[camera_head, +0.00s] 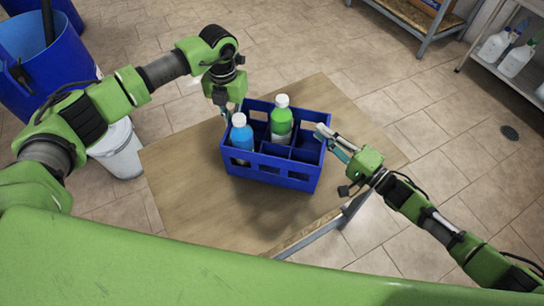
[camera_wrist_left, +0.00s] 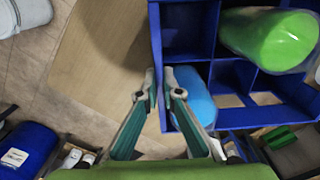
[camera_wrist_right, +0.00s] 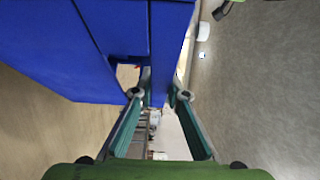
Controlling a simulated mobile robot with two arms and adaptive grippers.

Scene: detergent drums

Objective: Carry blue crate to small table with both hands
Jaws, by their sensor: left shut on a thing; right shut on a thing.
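The blue crate (camera_head: 270,168) is upright over the wooden small table (camera_head: 180,190). A shadow on the tabletop in front of it suggests it hangs a little above the wood. A blue bottle (camera_head: 242,137) and a green bottle (camera_head: 281,124), both with white caps, stand in its compartments. My left gripper (camera_head: 229,112) is shut on the crate's left wall, which shows between its fingers in the left wrist view (camera_wrist_left: 158,78). My right gripper (camera_head: 326,136) is shut on the right wall; the right wrist view (camera_wrist_right: 160,92) shows that wall between its fingers.
Blue bins (camera_head: 48,65) and a white bucket (camera_head: 118,150) stand on the tiled floor at the left. A shelf with white bottles (camera_head: 515,60) is at the upper right, and a wooden bench (camera_head: 410,15) at the top. Bare tabletop surrounds the crate.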

